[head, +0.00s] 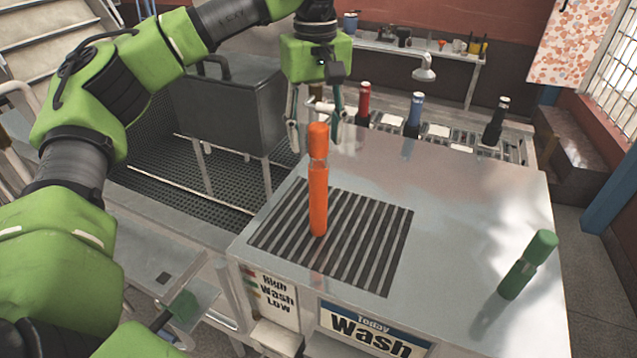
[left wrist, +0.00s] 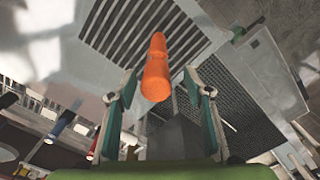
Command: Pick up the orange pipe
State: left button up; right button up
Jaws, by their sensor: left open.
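The orange pipe (head: 318,190) stands upright on the dark slatted grate of the metal counter in the head view. My left gripper (head: 316,150) is open above and behind the pipe's top, fingers pointing down. In the left wrist view the orange pipe (left wrist: 156,75) shows beyond and between the two open fingers of the left gripper (left wrist: 158,88), with its top end nearest the camera. I cannot tell whether either finger touches it. My right gripper is not clearly in view.
A green pipe (head: 528,264) stands on the counter (head: 460,200) at the right. Red (head: 364,103), blue (head: 414,115) and black (head: 495,121) bottles stand behind the counter. A dark metal box (head: 232,105) stands at the left. The counter between grate and green pipe is clear.

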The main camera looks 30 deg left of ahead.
aim_at(319, 162)
pick_arm(q)
jog(key=shift+f, duration=0.8)
notch_tip(319, 162, down, 2)
jog(key=shift+w+d+f+p, duration=0.15)
jog(key=shift+f+p, duration=0.1)
jog(key=shift+p, duration=0.95)
notch_tip(319, 162, down, 2)
jog(key=shift+f, duration=0.4)
jog(key=c, duration=1.1)
pick_arm(e)
jog(key=r, duration=0.1)
jog(key=w+r, duration=0.1)
jog(key=r, duration=0.1)
jog(key=shift+w+d, duration=0.15)
jog(key=shift+w, duration=0.15)
